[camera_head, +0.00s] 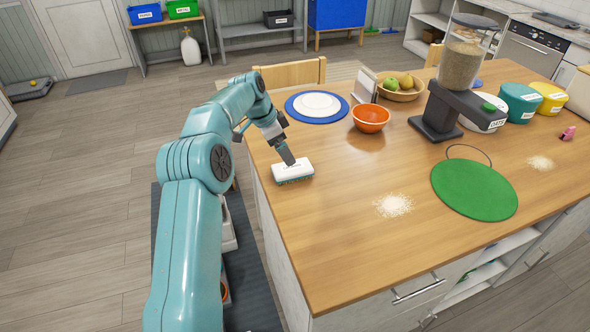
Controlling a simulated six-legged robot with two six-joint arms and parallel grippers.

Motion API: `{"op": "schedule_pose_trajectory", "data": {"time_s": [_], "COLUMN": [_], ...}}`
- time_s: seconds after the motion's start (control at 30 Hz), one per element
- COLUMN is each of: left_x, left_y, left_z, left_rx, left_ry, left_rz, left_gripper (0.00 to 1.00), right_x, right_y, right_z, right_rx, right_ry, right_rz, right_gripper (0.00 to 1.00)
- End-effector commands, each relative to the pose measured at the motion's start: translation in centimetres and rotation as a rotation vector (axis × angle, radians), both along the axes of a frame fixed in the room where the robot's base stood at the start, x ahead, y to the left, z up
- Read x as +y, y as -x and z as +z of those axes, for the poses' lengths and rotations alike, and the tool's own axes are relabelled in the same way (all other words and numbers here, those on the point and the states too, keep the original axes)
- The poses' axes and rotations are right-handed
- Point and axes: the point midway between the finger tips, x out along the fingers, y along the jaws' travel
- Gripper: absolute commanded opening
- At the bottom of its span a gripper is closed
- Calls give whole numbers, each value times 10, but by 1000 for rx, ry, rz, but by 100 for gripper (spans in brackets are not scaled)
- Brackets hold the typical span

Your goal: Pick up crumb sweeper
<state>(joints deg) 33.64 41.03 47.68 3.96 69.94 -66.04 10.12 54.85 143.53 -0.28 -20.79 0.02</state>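The crumb sweeper (292,172) has a white head with teal bristles along its lower edge. It is at the left edge of the wooden table, with a dark grey piece that looks like its handle slanting up from it. My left gripper (279,135) is at the upper end of that piece. Its fingertips are too small and covered to show whether they are closed on it. I cannot tell whether the bristles touch the table. My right gripper is not in view.
Crumb piles (393,205) and (540,162) lie on the wooden table (340,255). A green round mat (475,190), an orange bowl (371,118), a blue-rimmed plate (317,105), a fruit bowl (400,90) and a grain dispenser (460,65) stand farther right or back. The front-left tabletop is clear.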

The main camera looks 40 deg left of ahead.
Motion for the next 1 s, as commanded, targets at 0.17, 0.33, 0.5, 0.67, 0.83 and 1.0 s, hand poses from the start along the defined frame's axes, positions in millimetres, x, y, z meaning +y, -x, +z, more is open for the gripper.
{"op": "schedule_pose_trajectory", "data": {"time_s": [0.17,0.33,0.5,0.67,0.83,1.0], "left_x": [-6,-7,-8,-10,-11,-11], "left_y": [-11,-17,-25,-34,-37,-36], "left_z": [-32,-44,-65,-87,-93,-93], "left_rx": [4,2,5,2,0,2], "left_ry": [3,2,4,2,1,1], "left_rz": [-1,-1,-1,0,0,-1], "left_gripper": [100,100,100,100,100,84], "right_x": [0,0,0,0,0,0], "right_y": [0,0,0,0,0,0], "right_z": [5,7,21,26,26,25], "right_rx": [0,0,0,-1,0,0], "right_ry": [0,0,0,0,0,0], "right_rz": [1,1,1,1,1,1], "right_gripper": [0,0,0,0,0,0]}}
